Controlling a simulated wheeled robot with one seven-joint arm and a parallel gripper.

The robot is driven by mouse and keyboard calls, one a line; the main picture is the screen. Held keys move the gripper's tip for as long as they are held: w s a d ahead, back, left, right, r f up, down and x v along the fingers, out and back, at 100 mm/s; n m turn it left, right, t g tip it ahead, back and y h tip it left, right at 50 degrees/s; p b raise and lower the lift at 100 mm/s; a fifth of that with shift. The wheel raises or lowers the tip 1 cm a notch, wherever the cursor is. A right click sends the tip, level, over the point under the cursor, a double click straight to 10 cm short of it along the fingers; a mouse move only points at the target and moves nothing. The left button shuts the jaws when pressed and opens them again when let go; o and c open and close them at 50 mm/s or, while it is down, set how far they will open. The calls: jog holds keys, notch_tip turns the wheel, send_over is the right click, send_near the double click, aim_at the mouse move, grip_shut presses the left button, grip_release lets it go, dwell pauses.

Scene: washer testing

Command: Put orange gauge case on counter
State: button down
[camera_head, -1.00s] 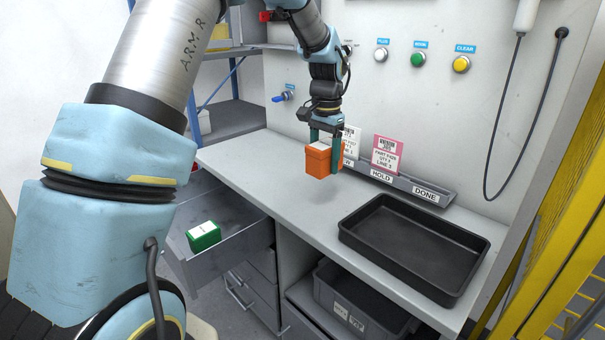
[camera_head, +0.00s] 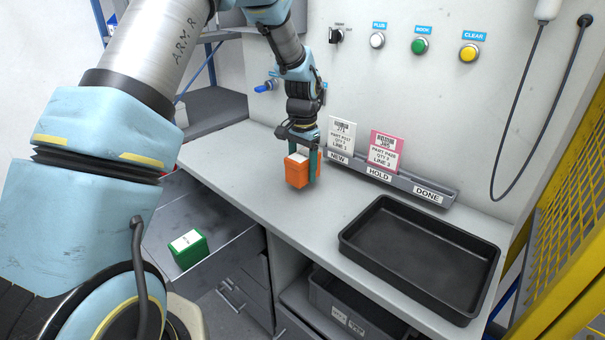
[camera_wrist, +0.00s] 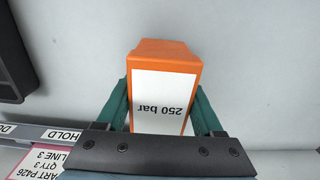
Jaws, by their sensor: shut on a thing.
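The orange gauge case (camera_head: 298,175) is a small box with a white label on top. In the wrist view the case (camera_wrist: 160,52) shows a label reading "250 bar". My gripper (camera_head: 303,163) is shut on it, one green finger on each side; the fingers also show in the wrist view (camera_wrist: 160,108). The case is upright over the grey counter (camera_head: 240,152), left of the black tray. I cannot tell whether its underside touches the counter.
A black tray (camera_head: 352,237) lies on the counter at right. A card rack (camera_head: 408,186) labelled NEW, HOLD and DONE stands along the back. An open drawer (camera_head: 222,246) at lower left holds a green case (camera_head: 188,250). Counter left of my gripper is clear.

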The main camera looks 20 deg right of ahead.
jog(key=shift+f, duration=1.2)
jog(key=shift+f, duration=0.15)
grip_release()
